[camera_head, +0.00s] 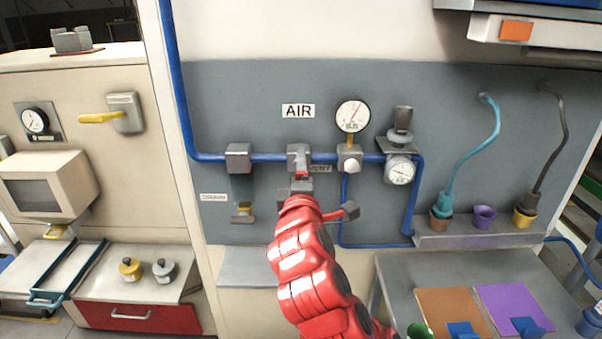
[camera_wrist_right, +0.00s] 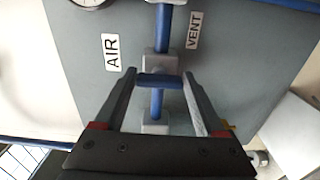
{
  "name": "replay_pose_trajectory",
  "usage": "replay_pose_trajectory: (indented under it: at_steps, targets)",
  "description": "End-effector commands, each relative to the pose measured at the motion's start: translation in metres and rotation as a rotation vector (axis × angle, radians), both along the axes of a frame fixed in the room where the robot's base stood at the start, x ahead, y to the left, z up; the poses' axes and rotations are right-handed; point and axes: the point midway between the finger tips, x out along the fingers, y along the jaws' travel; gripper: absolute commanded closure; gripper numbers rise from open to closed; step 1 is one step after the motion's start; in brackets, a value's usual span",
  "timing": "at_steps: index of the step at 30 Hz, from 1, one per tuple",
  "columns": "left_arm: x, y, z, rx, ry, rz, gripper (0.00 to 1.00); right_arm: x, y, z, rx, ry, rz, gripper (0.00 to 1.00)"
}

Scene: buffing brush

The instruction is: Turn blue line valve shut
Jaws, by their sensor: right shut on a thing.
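The blue line (camera_head: 265,157) runs across the grey wall panel under the AIR label. Its valve body (camera_head: 299,152) sits on the line; it also shows in the right wrist view (camera_wrist_right: 160,66). My red right arm reaches up from below, and its gripper (camera_head: 300,184) is at the valve. In the right wrist view the two fingers of this gripper (camera_wrist_right: 160,80) are shut on the ends of a blue valve handle (camera_wrist_right: 158,81). The handle lies crosswise to the blue pipe there. In the head view the handle is mostly hidden by my gripper. My left gripper is not in view.
A pressure gauge (camera_head: 352,114) and a regulator (camera_head: 399,169) stand right of the valve. A yellow-handled valve (camera_head: 242,212) is below left. A shelf with cups (camera_head: 484,216) is at right. A bench (camera_head: 440,268) lies below right. The panel left of the valve is fairly clear.

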Motion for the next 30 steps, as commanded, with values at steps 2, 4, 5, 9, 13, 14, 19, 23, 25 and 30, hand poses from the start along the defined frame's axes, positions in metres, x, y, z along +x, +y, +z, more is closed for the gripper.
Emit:
replay_pose_trajectory:
  at_steps: [2, 4, 5, 9, 13, 14, 19, 23, 25, 30]
  targets:
    - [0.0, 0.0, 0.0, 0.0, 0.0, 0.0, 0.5, 0.0, 0.001, -0.002, 0.001, 0.004, 0.001, 0.83]
    - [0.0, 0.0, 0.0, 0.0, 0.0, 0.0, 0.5, 0.0, 0.001, -0.002, 0.001, 0.004, 0.001, 0.26]
    - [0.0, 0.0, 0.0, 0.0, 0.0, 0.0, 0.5, 0.0, 0.001, -0.002, 0.001, 0.004, 0.001, 0.2]
    - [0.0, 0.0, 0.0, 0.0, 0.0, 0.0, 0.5, 0.0, 0.0, -0.001, 0.0, 0.003, 0.001, 0.0]
    - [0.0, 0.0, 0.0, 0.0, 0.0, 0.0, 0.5, 0.0, 0.0, -0.001, 0.0, 0.002, 0.0, 0.0]
    - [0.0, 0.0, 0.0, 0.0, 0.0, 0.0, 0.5, 0.0, 0.0, -0.001, 0.0, 0.001, 0.0, 0.0]
    - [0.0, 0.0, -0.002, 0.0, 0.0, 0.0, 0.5, -0.006, 0.001, 0.0, 0.0, -0.003, 0.002, 0.0]
    - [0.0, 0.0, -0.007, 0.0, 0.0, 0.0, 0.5, -0.021, 0.0, -0.001, 0.0, -0.002, 0.001, 0.0]
    - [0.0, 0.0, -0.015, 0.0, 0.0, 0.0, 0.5, -0.033, 0.001, -0.003, 0.001, -0.008, 0.004, 0.0]
    - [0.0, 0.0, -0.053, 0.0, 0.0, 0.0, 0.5, -0.044, 0.002, -0.002, 0.006, -0.023, -0.003, 0.0]
